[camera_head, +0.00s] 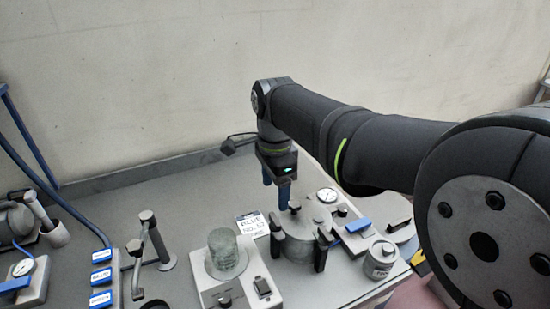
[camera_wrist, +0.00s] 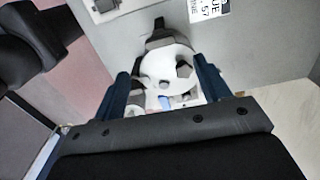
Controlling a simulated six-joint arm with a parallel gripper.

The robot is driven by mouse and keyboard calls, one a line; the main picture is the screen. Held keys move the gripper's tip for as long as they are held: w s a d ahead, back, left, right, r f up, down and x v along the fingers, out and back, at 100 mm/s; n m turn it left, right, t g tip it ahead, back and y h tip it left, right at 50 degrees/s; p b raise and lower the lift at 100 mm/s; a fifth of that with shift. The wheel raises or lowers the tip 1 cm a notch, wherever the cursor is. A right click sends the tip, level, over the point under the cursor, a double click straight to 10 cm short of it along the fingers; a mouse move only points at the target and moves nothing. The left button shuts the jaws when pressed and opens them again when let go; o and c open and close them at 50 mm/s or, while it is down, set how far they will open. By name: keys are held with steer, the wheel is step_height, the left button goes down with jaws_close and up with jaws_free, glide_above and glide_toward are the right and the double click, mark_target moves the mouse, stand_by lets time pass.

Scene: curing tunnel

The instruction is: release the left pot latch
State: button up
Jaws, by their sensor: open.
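The pot (camera_head: 298,246) stands on the bench with a round lid, a knob on top and dark latches at its rim. The left pot latch (camera_head: 275,234) is upright on the pot's left side; in the wrist view a dark latch (camera_wrist: 160,36) sits at the lid's far edge, beyond the fingertips. My gripper (camera_head: 277,185) has its blue fingers pointing down behind and above the pot. In the wrist view my gripper (camera_wrist: 165,85) is open, its fingers on either side of the pale lid (camera_wrist: 158,66), with nothing held. Contact with the pot cannot be told.
A gauge (camera_head: 327,195) and a blue-handled part (camera_head: 358,225) stand right of the pot. A metal can (camera_head: 380,259) is at front right. A control box with a glass jar (camera_head: 227,254) and a label card (camera_head: 252,224) are left.

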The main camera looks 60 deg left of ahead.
step_height(320, 180, up, 8)
glide_above(275, 219)
steer(key=shift+r, duration=0.2)
stand_by(0.5)
step_height(275, 219, down, 18)
steer(key=shift+r, duration=0.25)
stand_by(0.4)
